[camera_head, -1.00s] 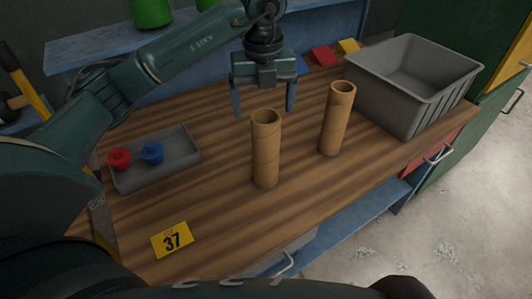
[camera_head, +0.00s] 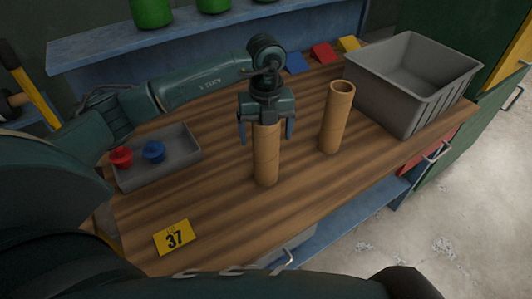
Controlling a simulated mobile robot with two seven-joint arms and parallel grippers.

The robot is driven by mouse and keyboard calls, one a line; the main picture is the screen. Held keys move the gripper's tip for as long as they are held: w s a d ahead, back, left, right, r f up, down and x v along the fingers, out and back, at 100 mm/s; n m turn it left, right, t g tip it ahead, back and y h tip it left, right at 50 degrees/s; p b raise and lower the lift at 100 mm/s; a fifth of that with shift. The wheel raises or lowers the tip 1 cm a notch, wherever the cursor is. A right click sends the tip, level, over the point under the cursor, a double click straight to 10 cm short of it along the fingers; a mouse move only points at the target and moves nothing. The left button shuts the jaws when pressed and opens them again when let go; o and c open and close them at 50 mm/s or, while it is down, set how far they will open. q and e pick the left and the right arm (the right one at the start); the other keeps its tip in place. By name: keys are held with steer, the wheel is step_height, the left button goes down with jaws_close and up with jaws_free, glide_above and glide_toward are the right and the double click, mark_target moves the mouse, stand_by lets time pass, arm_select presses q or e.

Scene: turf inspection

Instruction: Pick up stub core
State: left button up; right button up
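Two brown cardboard-like tubes stand upright on the wooden bench. The left tube (camera_head: 266,160) has its top hidden behind my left gripper (camera_head: 266,134). The right tube (camera_head: 336,118) stands a little farther back with its open top showing. Both look alike in width; I cannot tell for sure which is the stub core. My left gripper points down over the left tube, with a finger on each side of its upper part. The fingers are spread wide, with a gap on both sides of the tube. My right gripper is not in view.
A grey bin (camera_head: 412,88) stands at the back right of the bench. A shallow grey tray (camera_head: 183,145) at the left holds a red plug (camera_head: 121,156) and a blue plug (camera_head: 153,150). A yellow tag marked 37 (camera_head: 174,237) lies in front. Bare wood (camera_head: 215,205) shows between.

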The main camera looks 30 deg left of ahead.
arm_select(q)
steer(key=c, duration=1.5)
